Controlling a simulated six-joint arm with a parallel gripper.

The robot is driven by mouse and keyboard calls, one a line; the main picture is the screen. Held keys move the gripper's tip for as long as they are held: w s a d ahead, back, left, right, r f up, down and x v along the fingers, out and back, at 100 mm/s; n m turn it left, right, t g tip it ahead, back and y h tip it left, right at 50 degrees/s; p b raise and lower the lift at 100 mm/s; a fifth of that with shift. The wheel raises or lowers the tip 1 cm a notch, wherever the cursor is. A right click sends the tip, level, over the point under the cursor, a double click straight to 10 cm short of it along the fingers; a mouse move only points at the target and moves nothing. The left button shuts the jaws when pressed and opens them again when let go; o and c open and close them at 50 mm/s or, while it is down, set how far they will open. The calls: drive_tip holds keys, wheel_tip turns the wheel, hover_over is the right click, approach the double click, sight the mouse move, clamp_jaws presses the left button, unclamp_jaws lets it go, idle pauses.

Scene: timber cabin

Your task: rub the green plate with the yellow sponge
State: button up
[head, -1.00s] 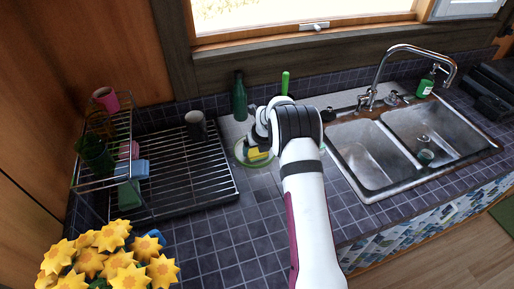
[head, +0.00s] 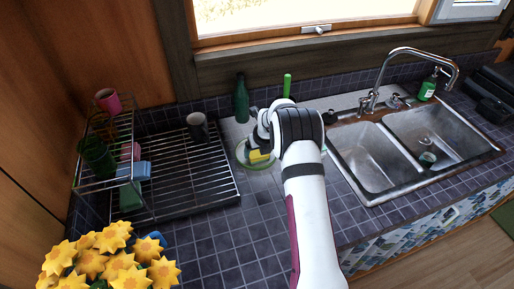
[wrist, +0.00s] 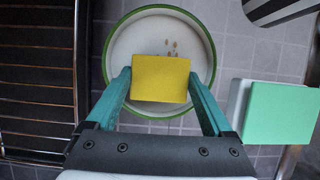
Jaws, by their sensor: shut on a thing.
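The yellow sponge (wrist: 160,79) is held between the two teal fingers of my gripper (wrist: 160,88) in the wrist view. The green plate (wrist: 124,38), pale with a green rim, lies beneath it on the tiled counter. Several small brown specks (wrist: 172,47) show on the plate just beyond the sponge. Whether the sponge touches the plate cannot be told. In the head view the sponge (head: 260,156) shows over the plate (head: 241,151), partly hidden by my gripper (head: 262,142).
A dark green bottle (head: 241,100) stands behind. A mint-green block (wrist: 282,116) lies right of the plate in the wrist view. The double sink (head: 370,160) is to the right.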

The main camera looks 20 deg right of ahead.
drive_tip(key=shift+s+f, duration=0.15)
drive_tip(key=shift+r, duration=3.05)
drive_tip(key=shift+r, duration=1.5)
